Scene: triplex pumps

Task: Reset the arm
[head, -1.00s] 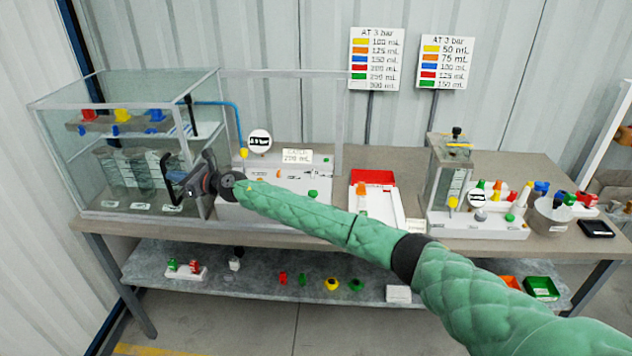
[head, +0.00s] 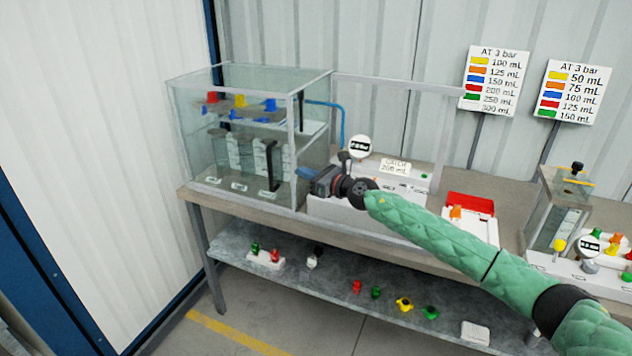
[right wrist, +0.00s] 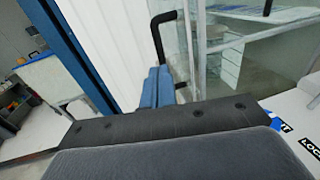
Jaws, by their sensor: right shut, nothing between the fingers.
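My right gripper (head: 318,180) is at the end of the green-sleeved right arm, in front of the bench, just right of the glass tank's front right corner post. It is shut and empty. In the right wrist view its blue-grey fingers (right wrist: 158,88) lie together beyond the dark gripper body. The glass tank (head: 235,125) stands on the left of the bench, with a black handle on its front; part of it shows in the right wrist view (right wrist: 230,60). I cannot tell whether the gripper touches anything. My left gripper is not in view.
The bench (head: 440,245) holds a white pump panel with a round gauge (head: 360,146), a red-and-white tray (head: 470,203) and a smaller tank rig (head: 560,215). Small coloured parts lie on the lower shelf (head: 330,290). The floor at left front is clear.

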